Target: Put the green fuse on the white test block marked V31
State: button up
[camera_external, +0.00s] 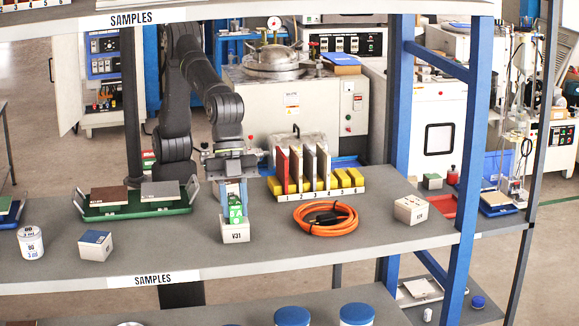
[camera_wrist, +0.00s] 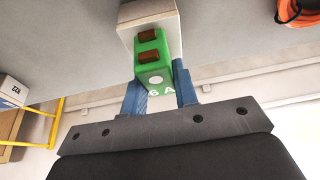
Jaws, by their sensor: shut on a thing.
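The green fuse (camera_external: 236,212) is upright between the blue fingers of my gripper (camera_external: 235,196), directly above the white test block marked V31 (camera_external: 236,233). Its lower end meets the block's top in the picture; I cannot tell whether it is fully seated. In the wrist view the green fuse (camera_wrist: 152,62) shows two brown patches and white lettering. My gripper (camera_wrist: 158,80) is shut on it, with a blue finger on each side. The white block (camera_wrist: 151,14) lies beyond the fuse, partly covered by it.
A rack of numbered slots (camera_external: 318,190) with upright plates and an orange cable coil (camera_external: 325,218) are to the right. Another white block (camera_external: 411,209) stands further right. A green tray (camera_external: 136,208), a blue-topped block (camera_external: 96,246) and a white can (camera_external: 30,243) are left.

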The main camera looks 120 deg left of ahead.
aim_at(235, 204)
jog(key=o, duration=1)
jog(key=shift+f, duration=0.1)
jog(key=v, duration=1.2)
jog(key=shift+r, duration=0.2)
jog(key=shift+f, duration=0.15)
jog(key=x, duration=1.1)
jog(key=shift+w+f, duration=0.1)
jog(key=shift+f, duration=0.1)
jog(key=shift+w+d+f, duration=0.1)
jog(key=shift+d, duration=0.05)
jog(key=shift+r, duration=1.8)
jog(key=shift+f, duration=0.1)
